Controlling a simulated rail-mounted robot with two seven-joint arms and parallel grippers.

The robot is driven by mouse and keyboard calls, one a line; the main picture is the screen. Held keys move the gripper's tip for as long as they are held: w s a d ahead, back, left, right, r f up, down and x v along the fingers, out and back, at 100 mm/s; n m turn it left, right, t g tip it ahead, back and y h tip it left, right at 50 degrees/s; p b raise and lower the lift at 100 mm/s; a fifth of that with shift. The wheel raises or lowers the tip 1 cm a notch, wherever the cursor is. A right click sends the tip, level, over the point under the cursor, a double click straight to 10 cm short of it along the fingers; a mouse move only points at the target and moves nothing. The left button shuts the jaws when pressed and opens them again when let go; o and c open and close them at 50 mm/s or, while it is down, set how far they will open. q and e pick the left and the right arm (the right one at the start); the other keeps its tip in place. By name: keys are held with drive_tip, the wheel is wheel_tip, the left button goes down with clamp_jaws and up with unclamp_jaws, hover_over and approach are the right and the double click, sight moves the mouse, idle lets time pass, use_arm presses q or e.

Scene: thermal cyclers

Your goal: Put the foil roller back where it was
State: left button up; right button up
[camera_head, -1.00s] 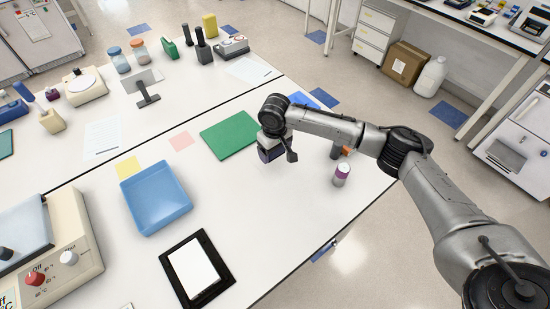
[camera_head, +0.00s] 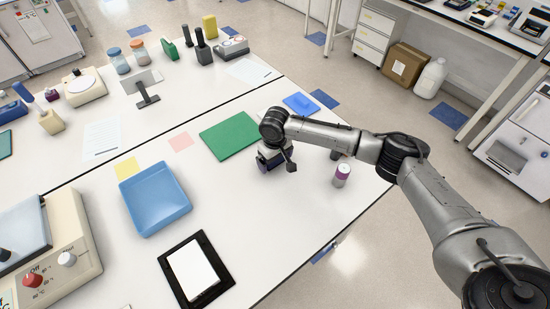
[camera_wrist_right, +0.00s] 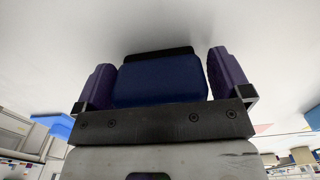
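My right gripper (camera_head: 268,164) points down low over the white bench, just in front of the green mat (camera_head: 230,134). In the right wrist view its two purple fingers (camera_wrist_right: 162,83) stand against both sides of a blue block with a black edge, which looks like the foil roller (camera_wrist_right: 160,80). The roller is between the fingers and mostly hidden by the wrist in the head view. I cannot tell whether it touches the bench top. My left gripper is not in view.
A purple-and-white tube (camera_head: 342,175) stands right of the gripper, near the bench edge. A blue tray (camera_head: 155,198), a black-framed white plate (camera_head: 195,272) and a cycler-like machine (camera_head: 60,245) are to the left.

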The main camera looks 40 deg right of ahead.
drive_tip(key=shift+o, duration=0.2)
drive_tip(key=shift+r, duration=0.2)
wheel_tip(320, 180, up, 11)
drive_tip(key=shift+f+p, duration=0.2)
drive_tip(key=shift+p, duration=0.65)
drive_tip(key=shift+r, duration=0.65)
